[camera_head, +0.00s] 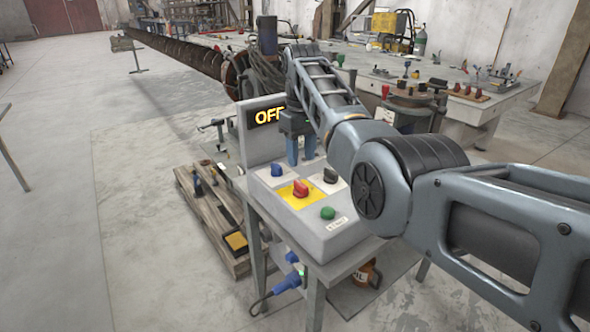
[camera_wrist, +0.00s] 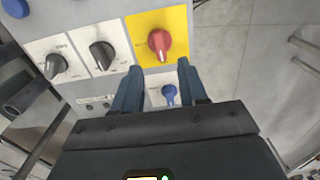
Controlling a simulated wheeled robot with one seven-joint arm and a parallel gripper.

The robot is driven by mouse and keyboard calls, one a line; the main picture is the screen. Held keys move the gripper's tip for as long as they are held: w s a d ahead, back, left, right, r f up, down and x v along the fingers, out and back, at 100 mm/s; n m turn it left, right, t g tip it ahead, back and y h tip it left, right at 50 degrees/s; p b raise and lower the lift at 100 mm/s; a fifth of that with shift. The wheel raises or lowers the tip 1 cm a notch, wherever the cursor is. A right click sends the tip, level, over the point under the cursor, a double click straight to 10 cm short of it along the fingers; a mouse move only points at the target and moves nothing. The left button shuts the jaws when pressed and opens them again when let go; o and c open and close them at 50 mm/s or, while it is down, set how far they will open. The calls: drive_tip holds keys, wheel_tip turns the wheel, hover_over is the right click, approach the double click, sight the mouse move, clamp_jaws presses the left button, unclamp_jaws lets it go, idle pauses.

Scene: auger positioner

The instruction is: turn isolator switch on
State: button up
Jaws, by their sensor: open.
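The red rotary switch (camera_head: 300,188) sits on a yellow plate (camera_head: 290,197) on the sloped top of a grey control box (camera_head: 339,236). It also shows in the wrist view (camera_wrist: 160,42), just beyond my fingertips. I take it to be the isolator switch. An upright display (camera_head: 267,115) behind the box top reads OFF. My gripper (camera_head: 301,155) points down over the rear of the panel. Its two blue fingers are apart and empty. In the wrist view my gripper (camera_wrist: 160,72) has a blue knob (camera_wrist: 169,94) visible between its fingers.
A black knob (camera_head: 330,174), a blue knob (camera_head: 277,170) and a green button (camera_head: 327,212) stand close around the red switch. A wooden pallet (camera_head: 215,215) lies left of the stand. A workbench (camera_head: 460,95) with tools is behind.

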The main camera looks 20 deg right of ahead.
sight(301, 183)
drive_tip(key=shift+f, duration=3.85)
clamp_jaws()
